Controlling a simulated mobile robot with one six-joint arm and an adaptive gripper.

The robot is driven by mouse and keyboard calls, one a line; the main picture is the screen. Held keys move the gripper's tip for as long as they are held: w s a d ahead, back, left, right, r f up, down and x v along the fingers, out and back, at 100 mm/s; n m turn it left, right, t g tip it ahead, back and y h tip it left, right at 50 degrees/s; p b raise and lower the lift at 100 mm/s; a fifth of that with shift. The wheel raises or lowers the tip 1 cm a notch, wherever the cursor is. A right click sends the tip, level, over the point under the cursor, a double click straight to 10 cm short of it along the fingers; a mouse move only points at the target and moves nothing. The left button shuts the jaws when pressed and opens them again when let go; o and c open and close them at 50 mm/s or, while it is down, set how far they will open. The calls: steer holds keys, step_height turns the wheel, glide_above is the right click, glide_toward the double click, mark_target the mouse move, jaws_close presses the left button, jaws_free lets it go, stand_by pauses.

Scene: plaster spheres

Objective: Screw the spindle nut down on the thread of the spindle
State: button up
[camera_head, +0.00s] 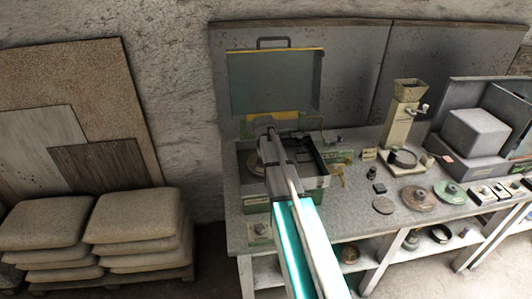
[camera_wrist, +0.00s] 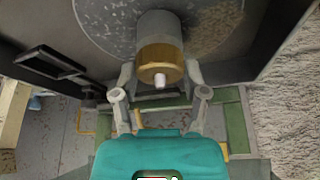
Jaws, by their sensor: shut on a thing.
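The spindle nut (camera_wrist: 160,58), a brass-coloured round piece, shows in the wrist view between the two fingers of my gripper (camera_wrist: 160,72). My gripper is shut on it. A pale tip (camera_wrist: 159,79), apparently the spindle's end, pokes out of the nut's near face. Behind the nut are a grey cylinder (camera_wrist: 158,25) and a large speckled disc (camera_wrist: 105,22). The thread is hidden, so I cannot tell how far the nut sits on it. In the head view my arm reaches to the open case on the bench and hides the nut and spindle.
The case's raised lid (camera_head: 275,82) stands behind my arm. Its dark walls lie close around the disc. To the right on the workbench (camera_head: 345,222) are a grinder with a hopper (camera_head: 407,90), several discs and small parts. Stacked sacks (camera_head: 135,220) stand at left.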

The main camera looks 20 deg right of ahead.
steer(key=m+h, duration=0.1)
steer(key=m, duration=0.2)
steer(key=m+g, duration=0.1)
steer(key=m, duration=0.2)
steer(key=shift+w+d+g+h, duration=0.1)
steer(key=shift+g+h, duration=0.2)
steer(key=shift+h, duration=0.1)
steer(key=shift+m+g+h, duration=0.3)
steer(key=shift+m+g, duration=0.7)
steer(key=shift+m, duration=1.5)
steer(key=shift+s, duration=0.2)
steer(key=o, duration=1.2)
steer(key=shift+s, duration=0.1)
steer(key=shift+o, duration=0.2)
steer(key=shift+w, duration=0.2)
steer(key=shift+c, duration=1.4)
